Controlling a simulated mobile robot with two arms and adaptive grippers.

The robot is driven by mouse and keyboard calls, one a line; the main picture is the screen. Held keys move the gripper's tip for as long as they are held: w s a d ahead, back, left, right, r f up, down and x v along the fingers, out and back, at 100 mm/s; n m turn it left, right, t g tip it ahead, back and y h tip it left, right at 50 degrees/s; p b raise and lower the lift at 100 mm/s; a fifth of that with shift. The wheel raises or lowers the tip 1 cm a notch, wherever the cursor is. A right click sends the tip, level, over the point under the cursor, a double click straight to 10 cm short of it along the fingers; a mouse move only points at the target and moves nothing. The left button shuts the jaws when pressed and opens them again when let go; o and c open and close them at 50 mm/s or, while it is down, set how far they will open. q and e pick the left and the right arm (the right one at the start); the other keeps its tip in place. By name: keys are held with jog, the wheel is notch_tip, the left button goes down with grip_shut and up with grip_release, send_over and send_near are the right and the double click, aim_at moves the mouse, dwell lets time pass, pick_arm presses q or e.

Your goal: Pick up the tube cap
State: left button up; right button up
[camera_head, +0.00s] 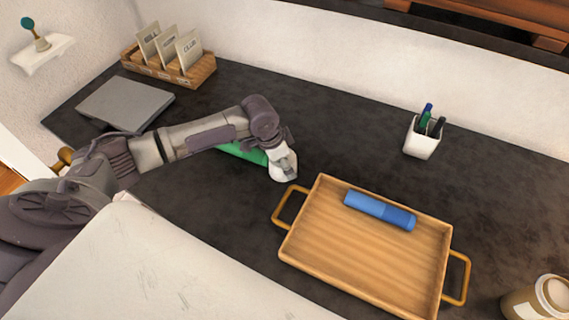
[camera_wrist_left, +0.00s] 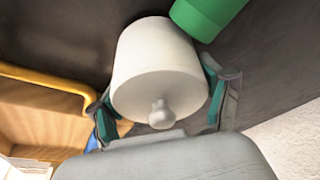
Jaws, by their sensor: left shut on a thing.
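The white tube cap (camera_wrist_left: 158,75), a short cylinder with a small knob on its end, sits between the fingers of my left gripper in the left wrist view. My left gripper (camera_head: 285,172) is shut on it, just left of the tray in the head view, where the arm largely hides the grip. A green tube (camera_head: 243,152) lies on the dark desktop, partly behind my left arm. Its end (camera_wrist_left: 208,14) shows right beside the cap in the wrist view; I cannot tell whether they touch. My right gripper is not in view.
A wooden tray (camera_head: 335,268) with two handles holds a blue tube (camera_head: 380,209). A white pen cup (camera_head: 422,142) stands at the back right, and a lidded cup (camera_head: 530,302) at the front right. A closed laptop (camera_head: 125,103) and card rack (camera_head: 190,75) are at the back left.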

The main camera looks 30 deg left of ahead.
pick_arm(q)
notch_tip(320, 180, up, 3)
jog(key=shift+w+f, duration=0.1)
jog(key=shift+f, duration=0.05)
jog(key=s+d+r+b, duration=0.1)
jog(key=s+d+r, duration=0.6)
jog(key=d, duration=0.2)
jog(key=shift+d+r, duration=0.2)
